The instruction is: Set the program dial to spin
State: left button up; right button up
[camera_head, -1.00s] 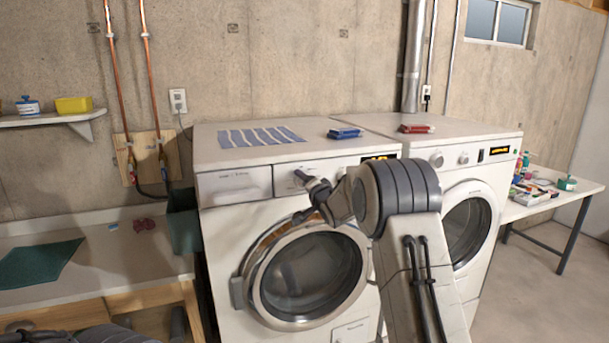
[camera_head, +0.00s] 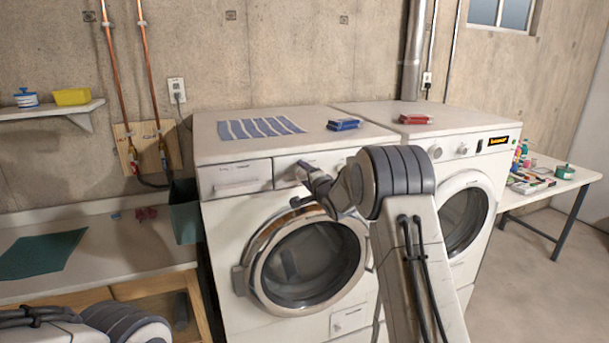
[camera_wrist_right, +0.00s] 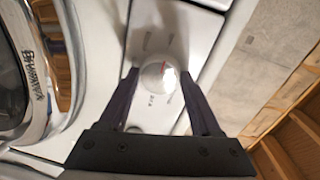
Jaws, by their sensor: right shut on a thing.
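The program dial (camera_wrist_right: 158,73) is a round white knob on the left washer's front panel, with a small red mark and several printed marks around it. In the wrist view the red mark is near the middle of the knob, tilted slightly. My right gripper (camera_wrist_right: 158,74) has a dark finger on each side of the dial and is shut on it. In the head view the right gripper (camera_head: 303,172) reaches the panel and mostly hides the dial. The washer (camera_head: 235,205) has its round door closed. My left arm shows at the lower left, but its gripper does not.
A striped cloth (camera_head: 259,128) and a blue box (camera_head: 344,124) lie on the washer. A second machine (camera_head: 490,150) with a red box (camera_head: 414,118) on top stands to the right. A counter with a green mat (camera_head: 40,253) is at left, a cluttered table (camera_head: 575,178) at right.

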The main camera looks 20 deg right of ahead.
jog(key=shift+f, duration=0.15)
jog(key=o, duration=1.4)
jog(key=shift+s, duration=0.1)
jog(key=shift+s+b, duration=0.3)
jog(key=s+b, duration=0.1)
jog(key=s, duration=0.2)
jog(key=s+b, duration=0.1)
jog(key=s, duration=0.2)
jog(key=s+r+b, duration=0.1)
jog(key=s, duration=0.2)
jog(key=shift+s+d, duration=0.15)
jog(key=shift+s, duration=0.2)
